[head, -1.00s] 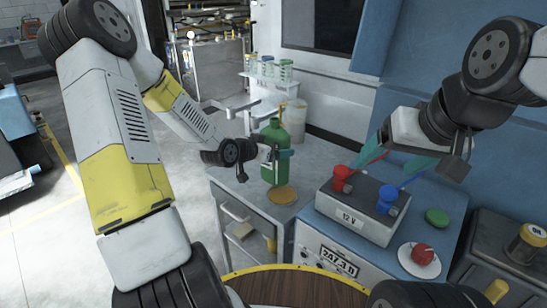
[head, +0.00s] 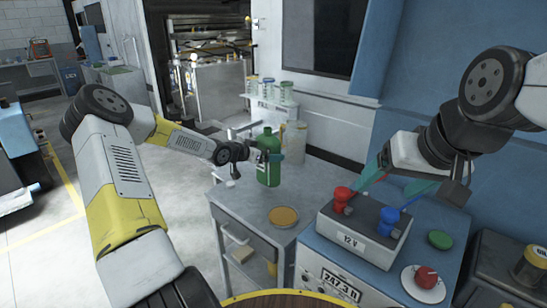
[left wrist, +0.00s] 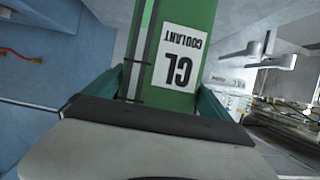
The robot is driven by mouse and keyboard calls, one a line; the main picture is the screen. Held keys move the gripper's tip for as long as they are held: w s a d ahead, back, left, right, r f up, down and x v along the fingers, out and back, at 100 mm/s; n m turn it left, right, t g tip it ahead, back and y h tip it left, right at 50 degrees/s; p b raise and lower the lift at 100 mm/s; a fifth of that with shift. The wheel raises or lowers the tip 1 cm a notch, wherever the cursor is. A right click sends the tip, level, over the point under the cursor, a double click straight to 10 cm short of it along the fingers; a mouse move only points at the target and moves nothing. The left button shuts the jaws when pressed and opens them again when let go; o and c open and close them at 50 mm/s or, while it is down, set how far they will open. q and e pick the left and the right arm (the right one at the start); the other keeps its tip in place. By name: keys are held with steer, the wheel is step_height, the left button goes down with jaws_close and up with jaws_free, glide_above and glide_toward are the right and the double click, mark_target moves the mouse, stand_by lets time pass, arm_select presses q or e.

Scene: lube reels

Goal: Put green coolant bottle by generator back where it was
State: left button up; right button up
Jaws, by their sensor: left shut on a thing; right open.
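The green coolant bottle (head: 268,170) is upright over the grey cart top (head: 238,203), behind a round orange-tan disc (head: 284,216). I cannot tell whether its base touches the cart. My left gripper (head: 272,157) is shut on the bottle's upper body. In the left wrist view the bottle (left wrist: 178,50) fills the space between the teal fingers, its "COOLANT" label upside down. My right gripper (head: 398,185) is open and empty, its teal fingers above and behind the 12 V battery (head: 352,240).
The battery, with red and blue clamps, stands on a blue-white unit (head: 327,279) reading 247.3 H. A green disc (head: 440,240) and a red item on a white plate (head: 425,278) lie beside it. A rack of jars (head: 270,95) and a pale container (head: 294,137) stand behind the bottle.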

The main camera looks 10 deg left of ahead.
arm_select(q)
steer(key=shift+w+a, duration=0.1)
steer(key=shift+w, duration=0.2)
steer(key=shift+w+f, duration=0.2)
steer(key=shift+f, duration=1.5)
steer(key=o, duration=1.7)
steer(key=shift+s+a+f, duration=0.1)
steer(key=shift+f, duration=0.1)
